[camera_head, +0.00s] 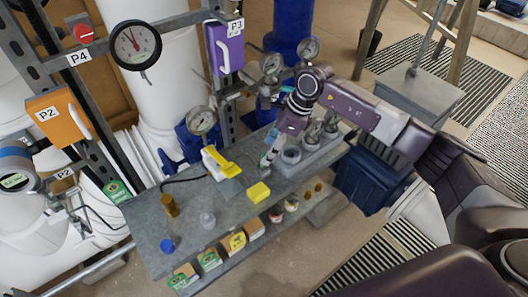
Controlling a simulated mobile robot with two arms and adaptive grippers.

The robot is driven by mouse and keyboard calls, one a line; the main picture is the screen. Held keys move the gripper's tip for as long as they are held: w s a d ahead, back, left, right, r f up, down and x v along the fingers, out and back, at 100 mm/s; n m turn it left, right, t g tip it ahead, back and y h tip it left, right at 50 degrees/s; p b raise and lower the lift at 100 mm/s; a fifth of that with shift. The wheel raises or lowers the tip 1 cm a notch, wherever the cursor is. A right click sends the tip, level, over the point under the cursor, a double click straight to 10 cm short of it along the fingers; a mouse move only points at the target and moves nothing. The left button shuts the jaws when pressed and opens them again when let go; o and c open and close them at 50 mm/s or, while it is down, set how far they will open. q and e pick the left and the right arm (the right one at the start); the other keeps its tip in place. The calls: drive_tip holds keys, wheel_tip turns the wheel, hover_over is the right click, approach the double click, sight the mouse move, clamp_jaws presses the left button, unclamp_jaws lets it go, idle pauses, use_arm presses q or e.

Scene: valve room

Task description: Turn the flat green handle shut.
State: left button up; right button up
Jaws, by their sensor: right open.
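I cannot make out a flat green handle in the head view; part of the bench near the gripper is hidden by my arm. A small blue-teal part (286,90) shows by the gauges, just behind my right wrist. My right arm comes in from the right, over the back right part of the grey bench (220,220). My right gripper (268,161) points down at the bench, open, with nothing seen between its fingers. A yellow lever (222,160) on a white body lies left of it. My left gripper is not in view.
A yellow block (258,193), a brass cylinder (170,206) and a blue-capped item (167,245) stand on the bench. A grey block with round holders (305,152) is right of the gripper. Gauges (202,121) and a purple box (226,48) stand behind.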

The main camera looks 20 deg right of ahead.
sight(263, 154)
drive_tip(key=shift+p+x, duration=0.5)
drive_tip(key=shift+x, duration=1.5)
drive_tip(key=c, duration=1.2)
drive_tip(key=shift+o, duration=0.2)
drive_tip(key=shift+m, duration=0.3)
drive_tip(key=m+t+b, duration=0.1)
drive_tip(key=m, duration=0.1)
drive_tip(key=m+h, duration=0.1)
drive_tip(key=m, duration=0.1)
drive_tip(key=shift+a+t+b, duration=0.15)
drive_tip(key=shift+t+b, duration=0.2)
drive_tip(key=shift+t, duration=0.05)
drive_tip(key=shift+r+m+t+h+b, duration=0.15)
drive_tip(key=shift+m+h+b, duration=0.35)
drive_tip(key=shift+m, duration=0.55)
drive_tip(key=shift+f+m+t+h+b, duration=0.1)
drive_tip(key=shift+m+t+h+b, duration=0.1)
drive_tip(key=shift+m+b, duration=0.65)
drive_tip(key=shift+r+m, duration=0.1)
drive_tip(key=shift+m, duration=0.3)
